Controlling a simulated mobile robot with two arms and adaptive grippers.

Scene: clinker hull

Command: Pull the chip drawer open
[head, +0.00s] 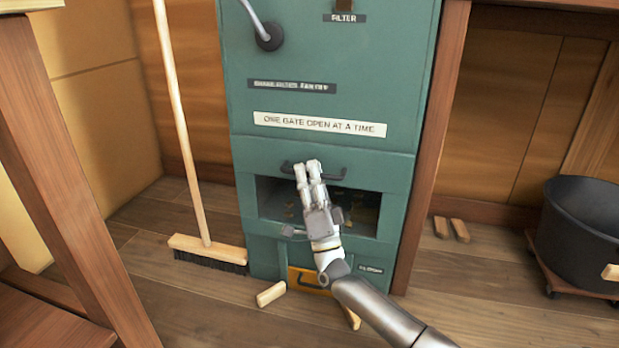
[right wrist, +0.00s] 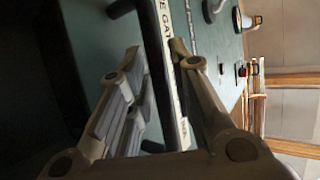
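A green cabinet (head: 330,90) stands in the middle of the head view. A black bar handle (head: 332,177) sits on a green front panel, with a dark opening (head: 361,205) below holding pale bits. At its foot is an orange drawer front (head: 302,275) with a dark handle, partly hidden by my right arm; I cannot read its label. My right gripper (head: 307,168) is at the upper handle, in front of the panel. In the right wrist view the fingers (right wrist: 157,50) stand apart, with a dark bar between or behind them; I cannot tell whether they touch it. My left gripper is out of view.
A broom (head: 205,244) leans left of the cabinet. Wooden blocks lie on the floor, one (head: 270,294) near the orange drawer. A black tub (head: 590,225) stands on a wooden base at right. A wooden post (head: 60,170) rises at left. Some floor before the cabinet is clear.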

